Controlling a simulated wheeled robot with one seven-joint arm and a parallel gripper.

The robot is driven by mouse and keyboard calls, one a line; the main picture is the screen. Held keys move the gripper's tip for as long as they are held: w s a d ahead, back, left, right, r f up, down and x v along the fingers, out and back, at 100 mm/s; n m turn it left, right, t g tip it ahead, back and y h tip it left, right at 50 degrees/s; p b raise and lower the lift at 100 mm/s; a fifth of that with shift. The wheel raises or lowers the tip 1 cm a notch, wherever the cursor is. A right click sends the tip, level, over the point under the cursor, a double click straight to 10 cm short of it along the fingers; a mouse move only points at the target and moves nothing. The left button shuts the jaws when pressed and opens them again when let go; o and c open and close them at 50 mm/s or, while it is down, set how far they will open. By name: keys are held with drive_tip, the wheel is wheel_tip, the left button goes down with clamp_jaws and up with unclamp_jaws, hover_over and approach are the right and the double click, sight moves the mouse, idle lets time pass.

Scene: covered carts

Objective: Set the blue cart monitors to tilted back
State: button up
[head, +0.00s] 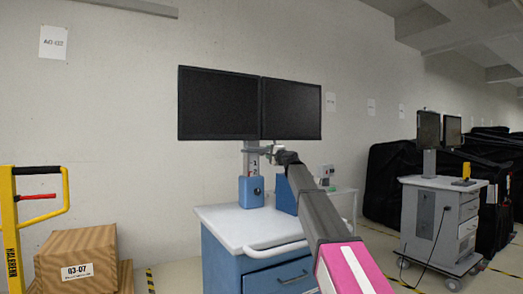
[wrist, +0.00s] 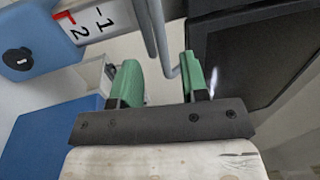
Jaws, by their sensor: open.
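The blue cart (head: 230,262) stands in the middle of the head view with a pale top. Two dark monitors (head: 218,104) (head: 291,108) sit side by side on its column (head: 251,160); they look near upright, but their exact tilt is hard to tell. My gripper (head: 268,150) is at the column, just below the monitors' lower edge. In the wrist view its green fingers (wrist: 160,82) are open. A thin grey bent bar (wrist: 161,40) reaches toward the gap between them; I cannot tell if they touch it. A dark monitor (wrist: 245,52) fills the upper right there.
A grey cart (head: 436,220) with two smaller monitors stands at the right, before black-covered carts (head: 390,180). A yellow pallet jack (head: 12,230) and a cardboard box (head: 78,258) are at the left. A wall is behind the blue cart.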

sight(263, 148)
drive_tip(key=x, duration=0.8)
drive_tip(key=shift+w+a, duration=0.1)
drive_tip(key=shift+w, duration=0.05)
